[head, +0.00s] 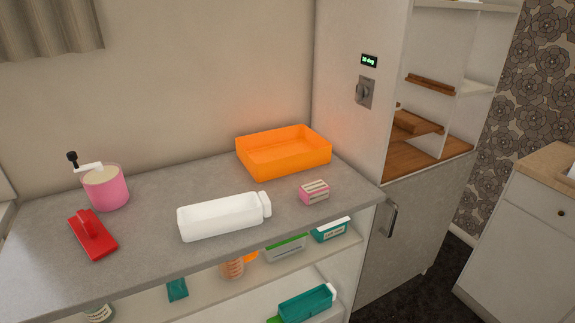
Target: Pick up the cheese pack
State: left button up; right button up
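No pack in the head view carries a label that I can read as cheese, so I cannot tell for sure which is the cheese pack. A small pink and white pack (314,192) lies on the grey counter (150,240), in front of the orange tray. On the shelf under the counter are a teal and white pack (331,230) and a white pack with a green top (285,249), both partly under the counter edge. Neither of my grippers is in view.
An orange tray (284,162) stands at the counter's back right. A pink pot (105,189) and a red scraper-like tool (92,235) are at left. A cabinet with a handle (389,218) stands at right.

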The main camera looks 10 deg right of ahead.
aim_at(315, 192)
jog(key=i+l+u, duration=0.15)
jog(key=l, duration=0.4)
jog(key=i+l+u, duration=0.15)
jog(key=l, duration=0.4)
jog(key=i+l+u, duration=0.2)
jog(key=l, duration=0.35)
jog(key=l+u, duration=0.15)
jog(key=l, duration=0.4)
jog(key=k, duration=0.05)
